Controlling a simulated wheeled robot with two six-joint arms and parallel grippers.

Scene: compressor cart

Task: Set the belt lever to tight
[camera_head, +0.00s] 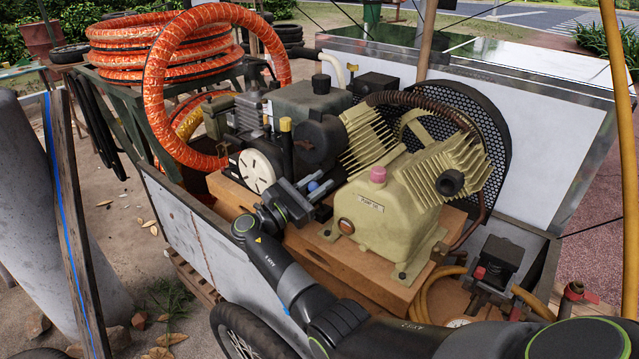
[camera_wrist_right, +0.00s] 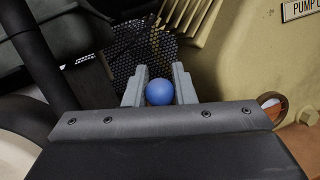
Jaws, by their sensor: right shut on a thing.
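The blue ball knob (camera_head: 314,186), which looks like the end of the belt lever, is between the engine and the cream pump (camera_head: 385,205). It also shows in the right wrist view (camera_wrist_right: 160,92). My right gripper (camera_head: 306,189) reaches over the cart's near side and is shut on the blue knob, with one grey finger on each side of it in the right wrist view. The lever's shaft is hidden, and I cannot tell its setting. My left gripper is not in view.
A white round disc (camera_head: 257,171) is close to the left of my right gripper. The pump and its wooden base (camera_head: 355,268) are close on the right. Behind are a black mesh belt guard (camera_head: 485,125) and an orange hose coil (camera_head: 165,85). The cart's white side panel (camera_head: 200,240) is in front.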

